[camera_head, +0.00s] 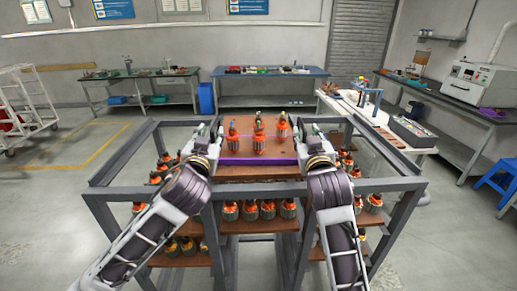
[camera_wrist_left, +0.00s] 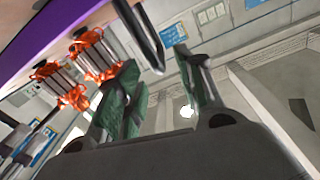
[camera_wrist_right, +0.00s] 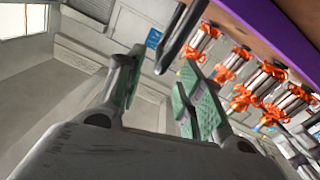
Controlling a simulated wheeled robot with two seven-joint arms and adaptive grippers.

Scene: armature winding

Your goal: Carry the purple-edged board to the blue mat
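The brown board with a purple front edge (camera_head: 259,161) lies level at the top of the grey rack, with several orange-and-metal armatures (camera_head: 259,144) upright on it. Its purple edge also shows in the left wrist view (camera_wrist_left: 48,32) and the right wrist view (camera_wrist_right: 266,27). My left gripper (camera_head: 217,131) is at the board's left side, its green-padded fingers apart. My right gripper (camera_head: 298,131) is at the right side, also with fingers apart. A dark bar (camera_wrist_left: 140,32) reaches toward the left finger gap; contact is unclear. I cannot make out a separate blue mat.
The grey rack frame (camera_head: 140,182) surrounds the board, with lower shelves (camera_head: 262,226) holding more armatures. A blue-topped bench (camera_head: 238,72) stands behind, and a white bench (camera_head: 350,108) to the right. Open floor (camera_head: 50,215) lies left.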

